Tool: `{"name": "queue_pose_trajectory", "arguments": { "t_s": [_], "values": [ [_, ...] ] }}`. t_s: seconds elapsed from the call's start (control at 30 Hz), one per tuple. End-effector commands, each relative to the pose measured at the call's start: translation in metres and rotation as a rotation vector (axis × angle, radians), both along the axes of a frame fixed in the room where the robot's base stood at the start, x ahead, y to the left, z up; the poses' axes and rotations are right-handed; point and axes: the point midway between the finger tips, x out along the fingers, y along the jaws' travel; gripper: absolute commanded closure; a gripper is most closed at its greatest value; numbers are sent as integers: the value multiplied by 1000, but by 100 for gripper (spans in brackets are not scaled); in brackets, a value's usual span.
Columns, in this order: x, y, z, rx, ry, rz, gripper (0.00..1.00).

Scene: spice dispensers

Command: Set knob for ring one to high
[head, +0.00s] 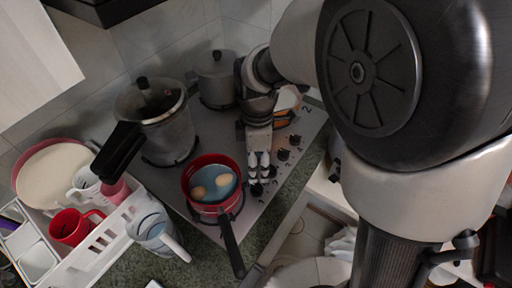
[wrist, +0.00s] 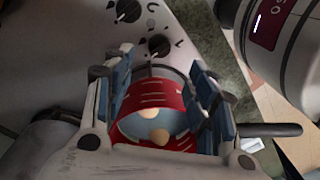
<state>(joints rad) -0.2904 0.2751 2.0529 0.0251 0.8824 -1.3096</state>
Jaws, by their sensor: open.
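A row of dark stove knobs runs along the right edge of the grey cooktop (head: 225,128). The nearest knob (head: 257,189) is just below my gripper's fingertips in the head view; another knob (head: 268,171) is just right of them, and two more are farther back. The small printed labels are too small to read surely. My gripper (head: 258,177) points down over the knob row, open and empty. In the wrist view its blue-padded fingers (wrist: 160,75) are spread apart, with two knobs (wrist: 128,10) (wrist: 160,45) beyond them. Contact with any knob cannot be told.
A red pan (head: 187,181) with two eggs in it stands left of my gripper, its dark handle (head: 232,248) pointing toward the front. A lidded pot (head: 165,135) and a smaller pot (head: 216,78) stand behind. A white dish rack (head: 90,250) is at left.

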Motion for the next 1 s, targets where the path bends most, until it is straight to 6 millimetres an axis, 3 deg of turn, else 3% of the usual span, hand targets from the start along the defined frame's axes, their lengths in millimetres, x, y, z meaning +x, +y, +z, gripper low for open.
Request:
{"name": "queue_pose_trajectory", "arguments": {
  "t_s": [0.03, 0.2, 0.43, 0.6, 0.9, 1.0],
  "values": [
    [-2, 0, -16, -1, 5, 0, 48],
    [-5, 0, -53, -1, 5, -1, 48],
    [-7, 0, -90, 0, 2, -1, 48],
    [-7, 0, -102, 0, 0, -1, 48],
    [-7, 0, -103, 0, -1, -1, 48],
    [-7, 0, -103, 0, -1, -1, 53]
  ]
}}
